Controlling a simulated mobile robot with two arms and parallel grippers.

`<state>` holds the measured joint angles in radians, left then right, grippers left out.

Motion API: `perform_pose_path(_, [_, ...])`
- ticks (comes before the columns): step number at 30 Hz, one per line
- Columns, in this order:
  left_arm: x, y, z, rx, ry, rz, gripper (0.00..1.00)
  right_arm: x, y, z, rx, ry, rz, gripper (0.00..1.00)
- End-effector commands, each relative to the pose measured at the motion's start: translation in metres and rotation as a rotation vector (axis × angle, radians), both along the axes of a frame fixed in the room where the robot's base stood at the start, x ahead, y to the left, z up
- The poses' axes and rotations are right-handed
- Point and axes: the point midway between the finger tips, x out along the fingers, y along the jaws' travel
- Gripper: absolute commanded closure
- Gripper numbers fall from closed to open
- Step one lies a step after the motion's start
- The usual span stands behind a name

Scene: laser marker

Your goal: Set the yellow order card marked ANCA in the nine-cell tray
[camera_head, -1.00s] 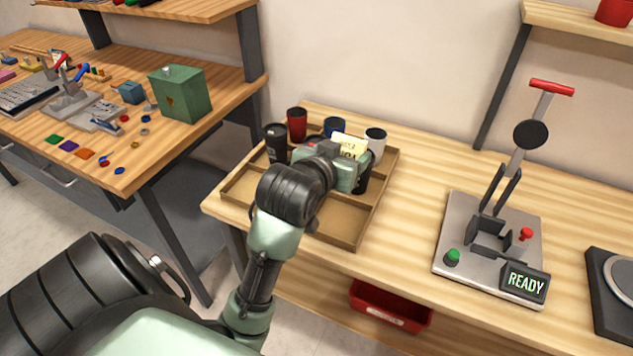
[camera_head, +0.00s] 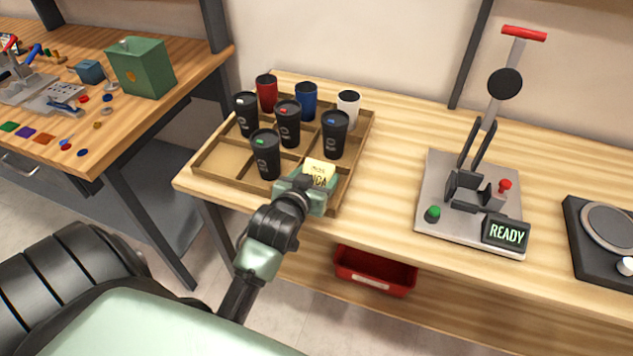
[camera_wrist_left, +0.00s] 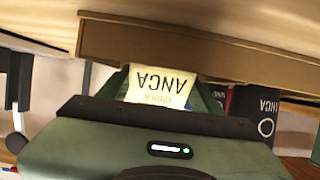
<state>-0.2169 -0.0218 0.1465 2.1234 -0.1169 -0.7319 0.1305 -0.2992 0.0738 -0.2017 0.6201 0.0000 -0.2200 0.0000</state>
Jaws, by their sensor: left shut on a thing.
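The yellow order card (camera_head: 319,172) is held by my left gripper (camera_head: 308,190), which is shut on it. In the left wrist view the card (camera_wrist_left: 158,85) reads ANCA, upside down, between the two green fingers. The nine-cell tray (camera_head: 217,159) stands on the wooden bench. The gripper and card are over its front right part. I cannot tell whether the card touches the tray. Cups fill the back row: red (camera_head: 266,93), blue (camera_head: 307,101) and white (camera_head: 348,109). Several black lidded cups (camera_head: 287,122) stand in the other cells. My right gripper is not in view.
A grey press (camera_head: 470,205) with a READY display stands right of the tray. A black round-topped device (camera_head: 605,225) is at the far right. A red bin (camera_head: 374,272) sits below the bench top. Bare bench lies between tray and press.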

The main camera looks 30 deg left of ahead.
Motion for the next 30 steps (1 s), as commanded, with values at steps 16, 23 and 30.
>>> perform_pose_path(16, [-0.0002, -0.0001, -0.0175, 0.0, 0.0, 0.0, 0.27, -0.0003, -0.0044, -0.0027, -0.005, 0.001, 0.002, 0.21])
perform_pose_path(23, [-0.0002, -0.0001, -0.0173, 0.0, 0.0, 0.0, 0.26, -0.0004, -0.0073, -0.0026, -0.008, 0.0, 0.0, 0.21])
perform_pose_path(30, [-0.0087, -0.0023, -0.0115, -0.001, 0.001, -0.001, 0.26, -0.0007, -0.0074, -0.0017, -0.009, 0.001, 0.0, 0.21])
